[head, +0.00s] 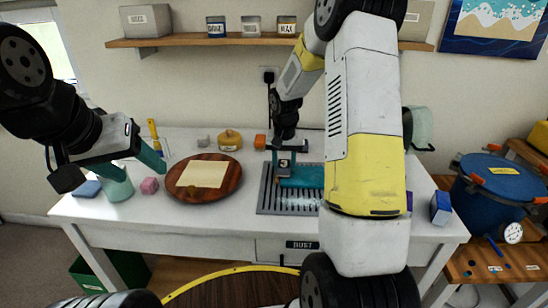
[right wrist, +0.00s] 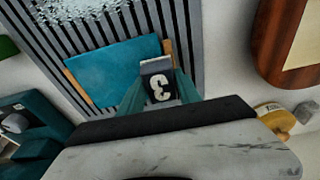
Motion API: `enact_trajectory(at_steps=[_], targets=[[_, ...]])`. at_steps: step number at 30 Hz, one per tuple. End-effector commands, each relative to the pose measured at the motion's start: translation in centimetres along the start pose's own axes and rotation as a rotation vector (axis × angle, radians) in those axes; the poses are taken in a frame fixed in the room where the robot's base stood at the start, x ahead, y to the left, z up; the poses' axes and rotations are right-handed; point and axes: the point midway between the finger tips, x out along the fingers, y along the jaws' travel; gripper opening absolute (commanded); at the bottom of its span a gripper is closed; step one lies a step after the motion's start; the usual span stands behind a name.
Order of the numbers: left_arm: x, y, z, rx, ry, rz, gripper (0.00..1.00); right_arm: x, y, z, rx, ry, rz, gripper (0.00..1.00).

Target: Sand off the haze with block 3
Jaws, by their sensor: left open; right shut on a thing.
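Block 3 (head: 284,164) is a small dark block with a grey top and a white "3". My right gripper (head: 286,150) is shut on it, with a green finger on each side in the right wrist view (right wrist: 160,92). The block is at the edge of a flat teal panel (head: 308,177), which lies on a slatted grey grate (head: 285,203). In the right wrist view the panel (right wrist: 108,72) has a wooden strip along the block's side; I cannot tell whether the block touches it. My left gripper (head: 136,166) is open and empty above the table's left side.
A round wooden board (head: 233,180) with a cream sheet lies left of the grate. A blue box (head: 440,208) is at the right end, and a blue pot (head: 488,185) beyond.

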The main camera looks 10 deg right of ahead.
Motion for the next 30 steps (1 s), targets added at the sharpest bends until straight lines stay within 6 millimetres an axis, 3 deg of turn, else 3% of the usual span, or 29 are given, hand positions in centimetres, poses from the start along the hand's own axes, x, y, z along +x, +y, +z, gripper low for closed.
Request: enact_trajectory(at_steps=[2, 18, 30], targets=[[0.0, 0.0, 0.0, 0.001, -0.001, 0.000, 0.62, -2.2, 0.1, -0.5, 0.003, 0.010, -0.002, 0.02], [0.0, 0.0, 0.0, 0.001, 0.000, 0.000, 0.62, -6.8, 0.2, -0.6, 0.001, 0.006, -0.001, 0.02], [0.0, 0.0, 0.0, 0.001, 0.000, 0.000, 0.62, -7.8, 0.2, -0.6, 0.001, 0.005, -0.001, 0.02]])
